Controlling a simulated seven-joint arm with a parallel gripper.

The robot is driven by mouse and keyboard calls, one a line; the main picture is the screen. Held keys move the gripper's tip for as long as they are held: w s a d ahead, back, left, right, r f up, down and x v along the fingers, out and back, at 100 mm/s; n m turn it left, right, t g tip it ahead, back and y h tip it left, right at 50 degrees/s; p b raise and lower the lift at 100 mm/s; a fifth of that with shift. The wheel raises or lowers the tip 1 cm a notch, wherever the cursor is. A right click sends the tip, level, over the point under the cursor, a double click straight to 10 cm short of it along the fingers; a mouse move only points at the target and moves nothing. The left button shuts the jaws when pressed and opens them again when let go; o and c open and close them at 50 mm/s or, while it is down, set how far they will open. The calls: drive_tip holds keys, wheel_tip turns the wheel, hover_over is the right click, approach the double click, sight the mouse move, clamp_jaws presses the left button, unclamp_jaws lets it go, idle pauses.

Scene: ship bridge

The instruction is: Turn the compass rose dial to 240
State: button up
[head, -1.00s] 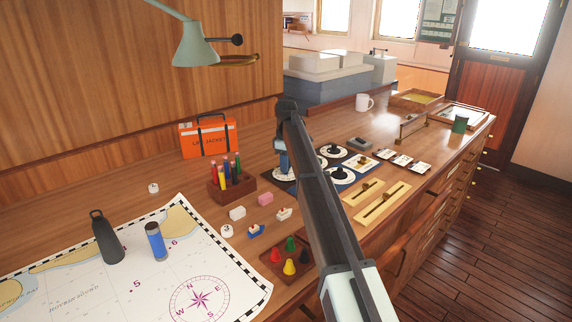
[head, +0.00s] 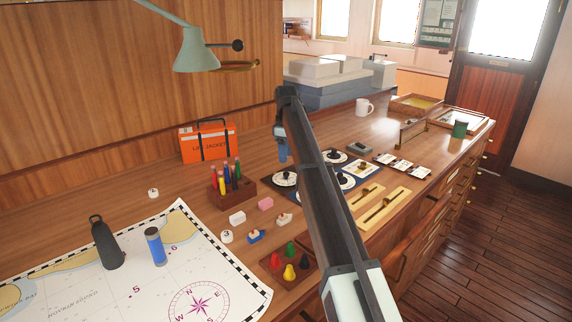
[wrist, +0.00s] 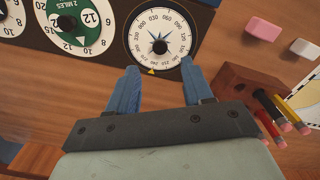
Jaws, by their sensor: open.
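The compass rose dial (wrist: 158,39) is a white ring of degree numbers with a blue-grey star and a dark central knob. It lies on a dark panel, with a small yellow marker (wrist: 151,71) at its rim. I cannot read the number at the marker for certain. In the head view the dial (head: 285,179) shows just below my gripper (head: 282,153). In the wrist view my gripper (wrist: 160,67) is open and empty, its blue fingers apart at the near edge of the dial. The fingers are above the panel and clear of the knob.
A green dial (wrist: 75,17) sits beside it on the panel. A wooden pen holder (head: 232,185) with several pens stands close to the left in the head view. Pink (head: 266,203) and white blocks lie nearby.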

wheel_tip(320, 180, up, 7)
idle(0.3)
